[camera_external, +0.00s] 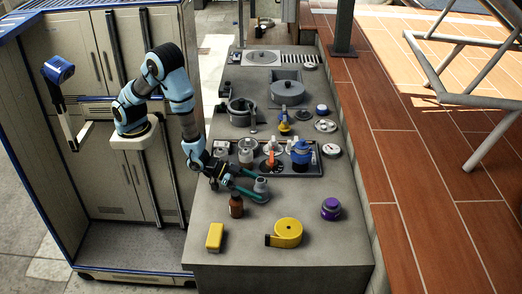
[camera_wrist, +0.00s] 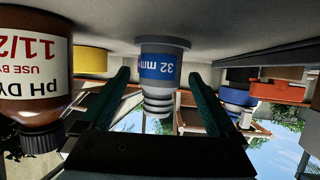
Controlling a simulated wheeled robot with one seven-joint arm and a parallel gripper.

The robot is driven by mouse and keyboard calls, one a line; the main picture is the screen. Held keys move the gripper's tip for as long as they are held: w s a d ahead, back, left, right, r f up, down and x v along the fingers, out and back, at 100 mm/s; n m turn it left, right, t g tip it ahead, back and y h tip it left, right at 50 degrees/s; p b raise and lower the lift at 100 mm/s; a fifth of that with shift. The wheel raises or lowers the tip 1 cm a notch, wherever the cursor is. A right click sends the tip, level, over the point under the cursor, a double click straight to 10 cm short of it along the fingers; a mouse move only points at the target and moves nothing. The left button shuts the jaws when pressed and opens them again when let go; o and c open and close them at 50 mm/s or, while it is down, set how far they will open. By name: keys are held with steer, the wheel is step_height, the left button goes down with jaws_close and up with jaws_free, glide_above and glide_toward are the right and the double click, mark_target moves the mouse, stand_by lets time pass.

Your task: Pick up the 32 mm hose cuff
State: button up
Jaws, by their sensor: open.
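The 32 mm hose cuff (camera_external: 261,187) is a grey ribbed piece with a wider foot, standing upright on the grey bench in front of the black tray. In the wrist view, which is upside down, the cuff (camera_wrist: 158,100) shows a blue label reading "32 mm". My gripper (camera_external: 253,184) is low over the bench and open, with its green fingers reaching toward the cuff. In the wrist view the two fingers of my gripper (camera_wrist: 159,84) lie one on each side of the cuff, with a visible gap on both sides. The jaws are not closed on it.
A brown labelled bottle (camera_external: 236,206) stands close beside my gripper. A yellow block (camera_external: 215,237), a yellow tape reel (camera_external: 286,233) and a purple jar (camera_external: 330,209) are on the near bench. The black tray (camera_external: 311,170) behind holds several fittings. The front bench edge is clear.

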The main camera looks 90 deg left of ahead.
steer(key=shift+w+d+f, duration=0.15)
steer(key=shift+w+f, duration=0.2)
steer(key=shift+w, duration=0.3)
steer(key=shift+c, duration=0.2)
steer(key=c, duration=1.4)
steer(key=shift+r, duration=0.15)
